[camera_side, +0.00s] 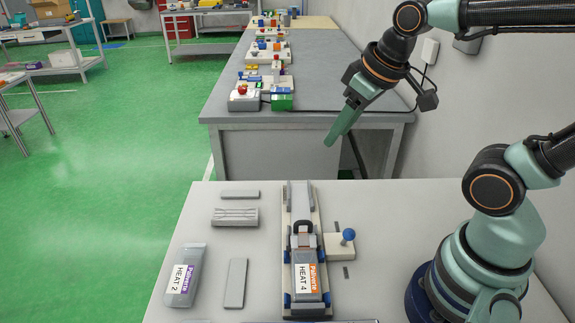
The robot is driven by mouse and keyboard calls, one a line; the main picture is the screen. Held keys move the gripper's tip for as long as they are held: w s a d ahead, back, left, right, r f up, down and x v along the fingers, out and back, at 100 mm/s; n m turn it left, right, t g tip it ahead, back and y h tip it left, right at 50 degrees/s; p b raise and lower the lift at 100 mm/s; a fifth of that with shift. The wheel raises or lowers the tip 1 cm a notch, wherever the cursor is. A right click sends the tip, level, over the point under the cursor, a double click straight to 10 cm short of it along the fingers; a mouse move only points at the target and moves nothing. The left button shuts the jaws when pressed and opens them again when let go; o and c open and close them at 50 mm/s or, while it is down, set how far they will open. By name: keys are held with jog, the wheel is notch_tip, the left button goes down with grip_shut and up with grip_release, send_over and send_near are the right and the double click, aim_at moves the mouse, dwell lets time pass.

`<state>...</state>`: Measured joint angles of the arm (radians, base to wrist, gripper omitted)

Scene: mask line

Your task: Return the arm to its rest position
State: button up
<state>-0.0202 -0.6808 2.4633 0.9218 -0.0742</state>
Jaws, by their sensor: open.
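My gripper (345,128) is at the upper right, raised well above the white work table (205,215) and pointing down and to the left. Its fingers are green, open and empty, and they touch nothing. My arm bends up from its base at the lower right and reaches back over the table's far edge. The gap between the fingers is hard to make out from this side.
A long fixture (299,195) on the table holds a grey block labelled HEAT 4 (306,277). A blue-knobbed piece (340,246) stands beside it. A grey block labelled HEAT 2 (184,275) and grey bars (235,283) lie left. A wall is at right.

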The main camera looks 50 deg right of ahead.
jog(key=shift+s+d+r+m+t, duration=0.15)
jog(key=shift+d+r+m+t, duration=0.15)
jog(key=shift+m, duration=0.2)
